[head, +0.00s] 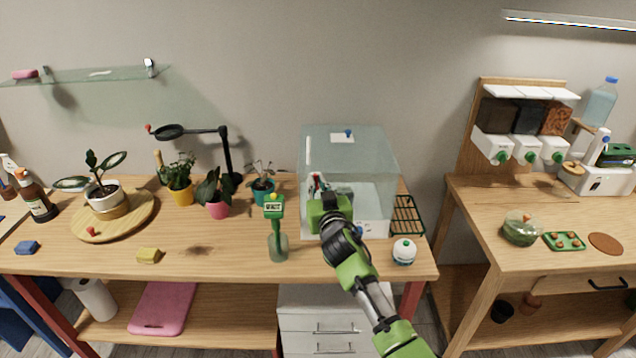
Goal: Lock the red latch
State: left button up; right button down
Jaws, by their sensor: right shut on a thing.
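My right gripper (326,205) reaches up from the bottom right to the front left of the clear glass case (358,160). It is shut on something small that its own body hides. A small red spot shows just beyond it, among dark and white parts; I cannot tell whether this is the latch. Another small red knob (91,231) sits on the front edge of the round wooden board (133,216) at the left. My left gripper is not in view.
Potted plants (217,209) stand left of the case. A bottle with a green tag (277,247) stands close to my right gripper. A white round thing (404,252) and a dark rack (406,216) are at its right. The table's front left has a yellow sponge (149,256).

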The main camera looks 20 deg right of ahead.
jog(key=c, duration=2.2)
grip_release()
jog(key=shift+o, duration=0.3)
jog(key=s+a, duration=0.1)
jog(key=s, duration=1.1)
jog(key=shift+r, duration=0.35)
